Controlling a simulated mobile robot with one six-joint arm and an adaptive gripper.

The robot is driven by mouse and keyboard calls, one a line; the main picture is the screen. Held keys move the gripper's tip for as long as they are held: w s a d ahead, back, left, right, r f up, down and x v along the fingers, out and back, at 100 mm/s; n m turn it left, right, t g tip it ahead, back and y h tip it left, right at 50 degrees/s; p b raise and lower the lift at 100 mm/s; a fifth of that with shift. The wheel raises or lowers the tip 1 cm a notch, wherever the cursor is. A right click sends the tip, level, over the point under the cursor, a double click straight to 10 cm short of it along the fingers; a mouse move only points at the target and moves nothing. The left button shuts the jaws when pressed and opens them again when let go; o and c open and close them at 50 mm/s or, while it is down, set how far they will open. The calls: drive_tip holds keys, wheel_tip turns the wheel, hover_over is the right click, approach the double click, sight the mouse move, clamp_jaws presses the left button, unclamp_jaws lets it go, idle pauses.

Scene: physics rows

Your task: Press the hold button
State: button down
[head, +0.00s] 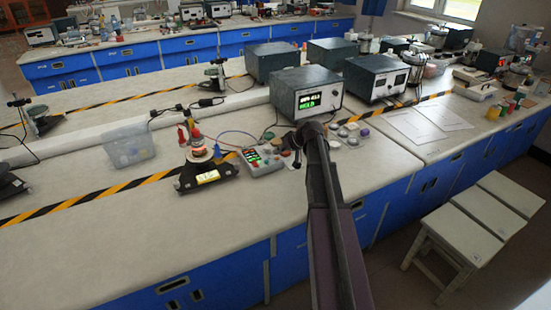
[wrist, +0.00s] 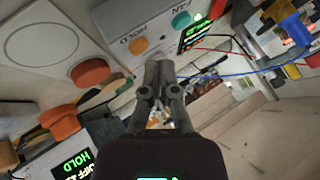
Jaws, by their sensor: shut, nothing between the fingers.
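The hold button is a round orange button (wrist: 139,46) beside the printed word HOLD on a light grey control box (wrist: 118,22). In the head view this box (head: 266,167) sits on the bench just left of my gripper. A teal button (wrist: 181,20) is on the same panel, near a display with green characters. My gripper (wrist: 158,66) is shut and empty, with its tips just below the orange button in the wrist picture. I cannot tell whether they touch it. In the head view my gripper (head: 297,140) is small and partly hidden by my arm.
A dark instrument (head: 305,96) behind has a lit display reading HOLD in green. Small round dishes (head: 350,130) lie to the right. The bench front at left is clear.

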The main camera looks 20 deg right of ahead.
sight(278, 158)
drive_tip(key=shift+r+p, duration=2.55)
drive_tip(key=shift+s+a+f, duration=0.1)
drive_tip(key=shift+s+a, duration=0.1)
drive_tip(key=shift+a, duration=0.2)
drive_tip(key=s+a+f+n+g+h+p, duration=0.1)
drive_tip(key=s+a+g+h+p, duration=0.2)
drive_tip(key=s+a, duration=2)
drive_tip(key=s+g+h, duration=0.2)
drive_tip(key=g, duration=0.2)
drive_tip(key=shift+f+h+p, duration=0.3)
drive_tip(key=shift+f, duration=0.1)
